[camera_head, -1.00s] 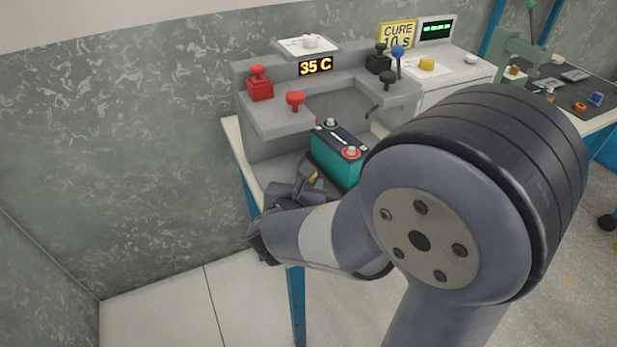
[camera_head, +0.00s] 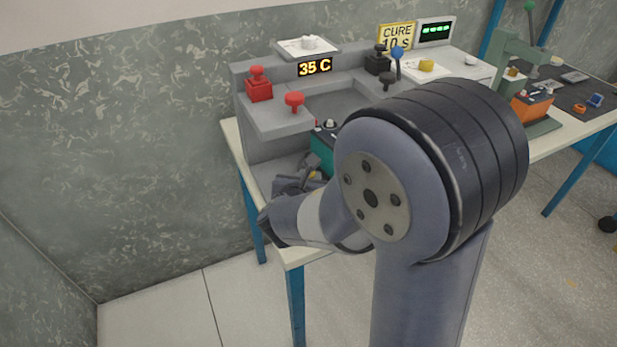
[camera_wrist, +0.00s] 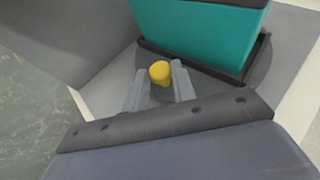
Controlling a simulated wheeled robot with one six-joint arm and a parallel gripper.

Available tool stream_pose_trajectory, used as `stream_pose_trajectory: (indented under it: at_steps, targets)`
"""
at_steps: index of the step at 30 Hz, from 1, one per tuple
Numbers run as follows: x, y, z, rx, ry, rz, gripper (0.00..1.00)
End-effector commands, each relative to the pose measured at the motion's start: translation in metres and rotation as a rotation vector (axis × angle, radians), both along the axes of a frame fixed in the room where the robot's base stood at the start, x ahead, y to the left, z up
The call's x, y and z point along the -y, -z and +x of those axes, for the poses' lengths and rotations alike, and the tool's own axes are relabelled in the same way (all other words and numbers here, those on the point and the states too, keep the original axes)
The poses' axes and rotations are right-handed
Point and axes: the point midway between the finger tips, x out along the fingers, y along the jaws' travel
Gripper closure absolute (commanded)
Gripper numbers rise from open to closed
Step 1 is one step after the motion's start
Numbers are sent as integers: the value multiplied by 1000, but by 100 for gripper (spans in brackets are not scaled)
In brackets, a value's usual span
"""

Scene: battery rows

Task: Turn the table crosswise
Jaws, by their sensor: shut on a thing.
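The turntable is a dark grey disc (camera_wrist: 205,88) set in the grey station, with a black tray (camera_wrist: 225,77) on it. A teal battery (camera_wrist: 200,30) stands upright in the tray. In the head view the battery (camera_head: 321,150) is mostly hidden behind my arm. A yellow knob (camera_wrist: 160,72) stands up at the near side of the disc. My gripper (camera_wrist: 158,84) is shut on this knob, one finger at each side. In the head view my gripper (camera_head: 300,178) is low at the station's front, partly hidden. The tray looks slanted to my gripper in the wrist view.
The grey station (camera_head: 262,135) carries red clamps (camera_head: 258,85) at left and black clamps (camera_head: 379,58) at right, with a 35 C display (camera_head: 315,67). An orange battery (camera_head: 532,106) sits on the right table.

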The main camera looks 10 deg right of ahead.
Motion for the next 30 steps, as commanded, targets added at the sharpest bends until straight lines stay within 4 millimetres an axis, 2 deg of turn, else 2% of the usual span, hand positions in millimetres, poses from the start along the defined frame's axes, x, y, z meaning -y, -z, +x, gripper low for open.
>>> stream_pose_trajectory:
  at_steps: [1,8,16,30]
  targets:
    - [0,0,0,0,0,0,83]
    - [0,0,0,0,0,0,100]
    - [-1,-1,1,0,5,0,100]
    - [-6,-1,11,1,129,-1,100]
